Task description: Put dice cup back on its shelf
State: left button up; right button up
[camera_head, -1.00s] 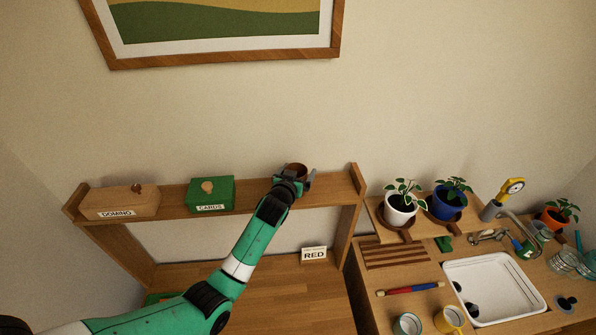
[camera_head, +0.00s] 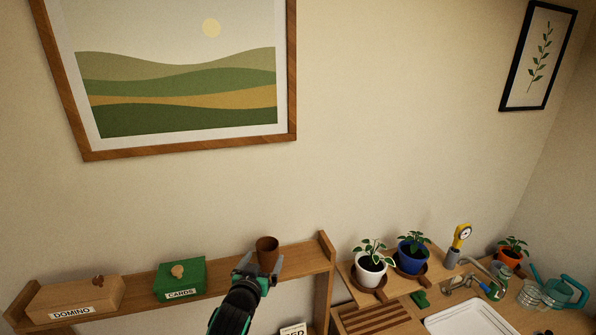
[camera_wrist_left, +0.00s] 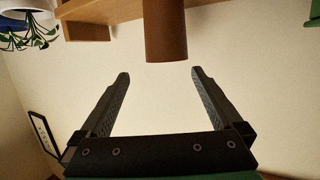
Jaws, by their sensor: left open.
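The dice cup (camera_head: 267,251), a plain brown cup, stands upright on the wooden wall shelf (camera_head: 220,293), right of the green box. My left gripper (camera_head: 260,272) is open, in front of the cup, with one finger showing to each side of it. In the left wrist view, which is upside down, the cup (camera_wrist_left: 166,30) is beyond the open fingertips (camera_wrist_left: 160,73), with clear space between them and no finger touching it. The lower front of the cup is partly hidden by the gripper in the head view. My right gripper is not in view.
On the shelf, a green CARDS box (camera_head: 181,277) and a wooden DOMINO box (camera_head: 75,297) stand to the left. The shelf's end panel (camera_head: 327,250) rises at the right, with potted plants (camera_head: 370,268) beyond. The wall above is clear below the framed picture (camera_head: 180,85).

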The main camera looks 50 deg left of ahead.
pick_arm(q)
jog(key=d+r+m+t+h, duration=0.1)
jog(key=d+r+t, duration=0.2)
jog(key=d+r, duration=0.5)
jog(key=w+d+r+m+t+h, duration=0.1)
jog(key=d+r+m+t, duration=0.2)
jog(key=r, duration=0.8)
jog(key=d+r+t+h, duration=0.2)
jog(key=d+r+t, duration=0.1)
jog(key=d+r, duration=0.55)
jog(key=s+d+r+m+t+h, duration=0.2)
jog(key=s+d+r, duration=0.3)
jog(key=r, duration=0.3)
jog(key=s+d+r+m+t+h, duration=0.2)
jog(key=s+d+r+t+h, duration=0.3)
jog(key=s+r, duration=0.3)
jog(key=shift+r+m, duration=0.3)
jog(key=shift+r, duration=0.35)
